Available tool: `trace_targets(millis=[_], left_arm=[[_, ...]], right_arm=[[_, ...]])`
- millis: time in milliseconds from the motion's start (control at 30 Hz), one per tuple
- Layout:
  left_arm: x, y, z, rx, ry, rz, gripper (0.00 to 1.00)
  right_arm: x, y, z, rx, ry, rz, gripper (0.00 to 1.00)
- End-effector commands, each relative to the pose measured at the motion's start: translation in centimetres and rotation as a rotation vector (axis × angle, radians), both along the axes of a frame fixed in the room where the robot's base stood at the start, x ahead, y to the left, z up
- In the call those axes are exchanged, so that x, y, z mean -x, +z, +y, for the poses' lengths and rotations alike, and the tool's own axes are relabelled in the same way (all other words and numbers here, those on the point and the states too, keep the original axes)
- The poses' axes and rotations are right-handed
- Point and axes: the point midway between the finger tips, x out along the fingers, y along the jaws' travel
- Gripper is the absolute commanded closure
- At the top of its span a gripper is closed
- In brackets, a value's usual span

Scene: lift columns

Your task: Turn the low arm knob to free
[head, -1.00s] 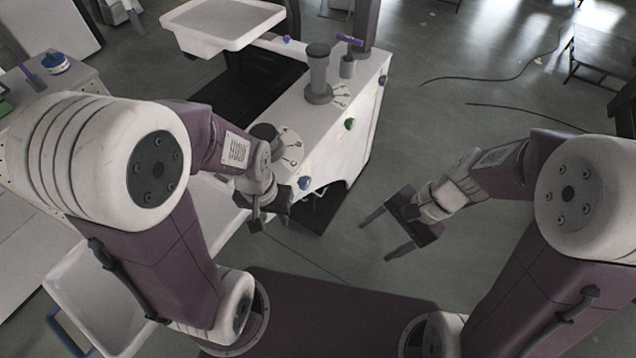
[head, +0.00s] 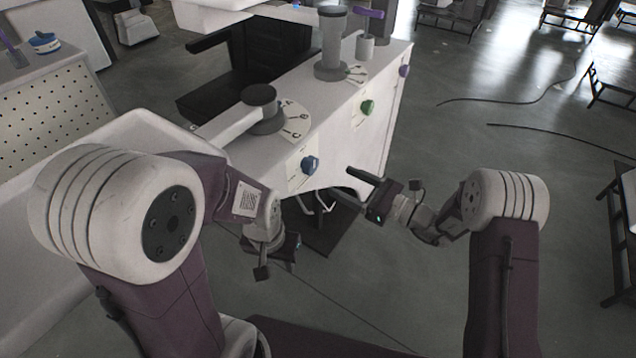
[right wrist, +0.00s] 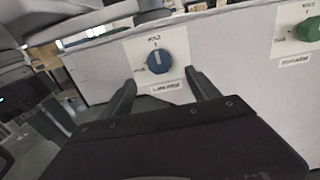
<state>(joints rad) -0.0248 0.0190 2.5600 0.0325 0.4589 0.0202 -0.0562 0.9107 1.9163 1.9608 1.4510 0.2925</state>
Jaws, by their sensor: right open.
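The blue knob (head: 310,165) sits on the white column's front panel, below the lower joint with its round dial. In the right wrist view the blue knob (right wrist: 158,62) has a pale pointer mark standing about upright, toward the "HOLD" label above it; another label is to its lower left. The name plate beneath is blurred. My right gripper (head: 344,182) is open and empty, right of the knob and apart from it. In the right wrist view its fingers (right wrist: 160,80) point at the knob from below. My left gripper (head: 262,258) hangs below the panel, its jaws unclear.
A green knob (head: 367,107) and a purple knob (head: 404,71) are further along the same panel. The floor right of the column is open, with cables. A perforated cabinet (head: 50,115) stands at the left.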

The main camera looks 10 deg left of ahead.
Motion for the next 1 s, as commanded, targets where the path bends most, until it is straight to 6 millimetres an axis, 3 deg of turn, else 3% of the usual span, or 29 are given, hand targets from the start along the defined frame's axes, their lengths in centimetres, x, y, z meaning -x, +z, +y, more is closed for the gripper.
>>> trace_targets(millis=[167, 500, 867, 1000], left_arm=[[0.0, -0.2, 0.0, 0.000, 0.000, -0.001, 0.62], [0.0, -1.5, 0.0, 0.000, 0.000, 0.000, 0.62], [0.0, -1.5, 0.0, 0.000, 0.000, 0.000, 0.62], [0.0, -1.5, 0.0, 0.000, 0.000, 0.000, 0.62]], right_arm=[[-0.4, 0.1, 1.6, 0.002, 0.006, -0.003, 0.30], [-2.6, 0.1, 7.6, 0.003, 0.005, -0.003, 0.30], [-3.0, 0.2, 8.6, 0.004, 0.002, -0.001, 0.30], [-3.0, 0.2, 8.6, 0.004, 0.002, -0.001, 0.66]])
